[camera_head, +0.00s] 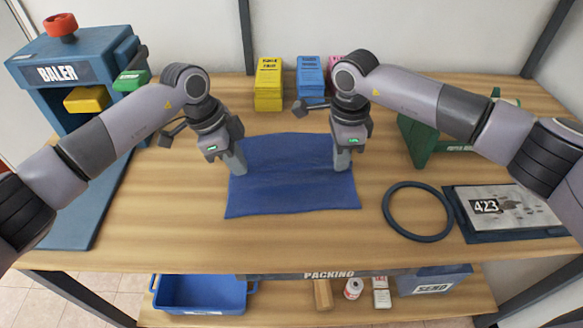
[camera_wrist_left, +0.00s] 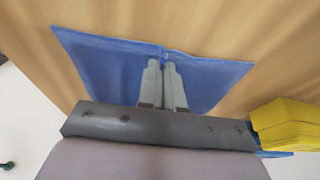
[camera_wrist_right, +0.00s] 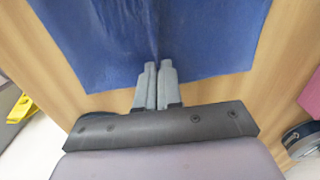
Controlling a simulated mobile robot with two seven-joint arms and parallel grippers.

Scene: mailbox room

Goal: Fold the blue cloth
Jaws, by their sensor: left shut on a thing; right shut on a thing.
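The blue cloth (camera_head: 290,190) lies spread out on the wooden table, nearly flat with slight wrinkles. It also shows in the left wrist view (camera_wrist_left: 110,70) and the right wrist view (camera_wrist_right: 110,40). My left gripper (camera_head: 239,172) is shut on the cloth at its left side; a small pinched ridge shows at the fingertips in the left wrist view. My right gripper (camera_head: 341,170) is shut on the cloth near its right edge, with a faint crease running from the fingertips in the right wrist view. The fingers hide the pinched spots.
A blue baler (camera_head: 75,60) stands at the left. Yellow (camera_head: 268,85) and blue (camera_head: 311,78) boxes stand behind the cloth. A dark ring (camera_head: 389,222) and a board marked 423 (camera_head: 505,208) lie to the right. A shelf below holds a blue bin (camera_head: 200,295). Table in front of the cloth is clear.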

